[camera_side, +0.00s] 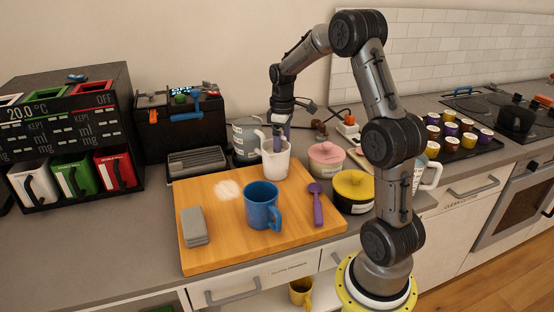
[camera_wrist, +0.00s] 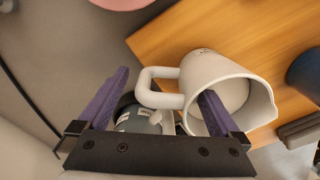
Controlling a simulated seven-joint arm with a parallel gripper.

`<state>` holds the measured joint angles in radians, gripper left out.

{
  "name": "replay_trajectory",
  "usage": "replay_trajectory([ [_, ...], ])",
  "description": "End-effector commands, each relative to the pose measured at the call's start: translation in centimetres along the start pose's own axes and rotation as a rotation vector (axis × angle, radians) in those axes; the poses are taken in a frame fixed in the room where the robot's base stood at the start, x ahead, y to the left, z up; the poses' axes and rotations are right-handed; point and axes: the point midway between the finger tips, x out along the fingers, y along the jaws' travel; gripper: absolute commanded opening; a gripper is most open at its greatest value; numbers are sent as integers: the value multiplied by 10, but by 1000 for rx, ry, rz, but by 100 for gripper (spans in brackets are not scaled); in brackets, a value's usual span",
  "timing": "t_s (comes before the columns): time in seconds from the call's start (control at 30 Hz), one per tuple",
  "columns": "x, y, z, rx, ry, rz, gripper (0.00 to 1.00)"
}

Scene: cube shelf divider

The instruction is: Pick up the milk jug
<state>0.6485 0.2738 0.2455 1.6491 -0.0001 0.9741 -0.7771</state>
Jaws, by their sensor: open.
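The white milk jug (camera_side: 274,163) stands at the back edge of the wooden board, just below my gripper (camera_side: 276,140) in the side view. In the wrist view the jug (camera_wrist: 210,85) shows its open mouth, a spout at right and a handle at left. My gripper (camera_wrist: 160,108) is open, with purple fingers wide apart. The right finger overlaps the jug's mouth and the left finger is beyond the handle, so the handle and near wall lie between them in the picture. I cannot tell whether a finger touches the jug.
The board (camera_side: 205,258) also holds a blue mug (camera_side: 262,207), a purple spoon (camera_side: 317,205) and grey slabs (camera_side: 195,227). A grey labelled container (camera_side: 244,140) stands close behind the jug.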

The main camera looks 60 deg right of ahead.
Motion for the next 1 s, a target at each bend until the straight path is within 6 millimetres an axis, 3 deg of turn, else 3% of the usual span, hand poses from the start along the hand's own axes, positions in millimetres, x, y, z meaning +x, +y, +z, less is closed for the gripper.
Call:
replay_trajectory([
  [0.33, 8, 0, 0, 0, 0, 0, 98],
  [0.87, 7, 0, 0, 0, 1, 2, 2],
  [1.0, 6, 1, 0, 0, 3, 3, 0],
])
